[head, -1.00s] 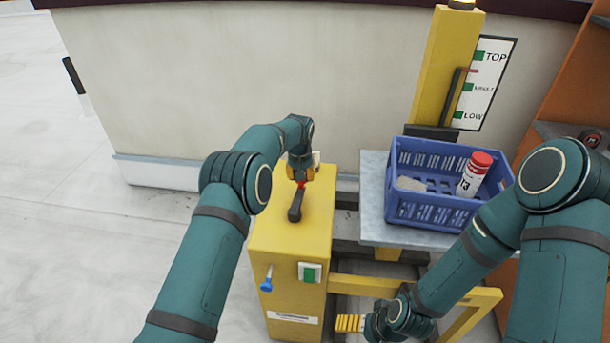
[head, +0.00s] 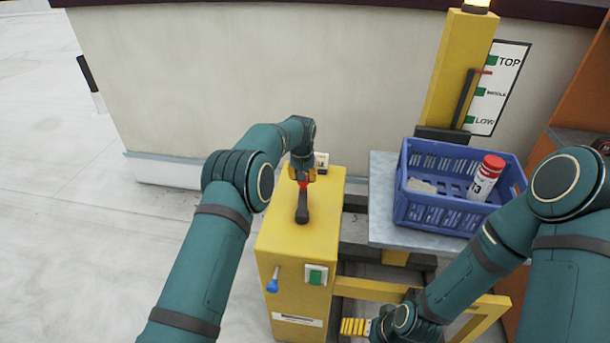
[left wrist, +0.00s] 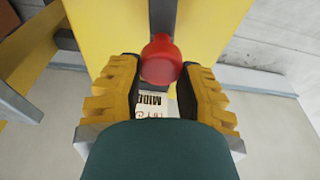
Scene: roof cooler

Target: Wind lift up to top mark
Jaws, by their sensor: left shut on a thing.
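My left gripper (head: 302,174) is shut on the red knob (left wrist: 161,60) of the dark crank (head: 302,206) on top of the yellow winch box (head: 330,215). The knob sits at the crank's far end, away from me. The lift's grey platform (head: 385,205) carries a blue crate (head: 450,212). A red pointer (head: 487,72) by the yellow mast (head: 458,70) stands between the TOP and MIDDLE marks of the scale board (head: 497,88), nearer TOP. My right gripper (head: 354,327) hangs low by the yellow frame; its finger opening cannot be made out.
The crate holds a white bottle with a red cap (head: 487,177) and a pale item (head: 421,186). The winch box has a blue-tipped lever (head: 272,281) and a green switch (head: 316,276) in front. A pale wall (head: 240,80) stands behind; an orange structure (head: 585,75) is at right.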

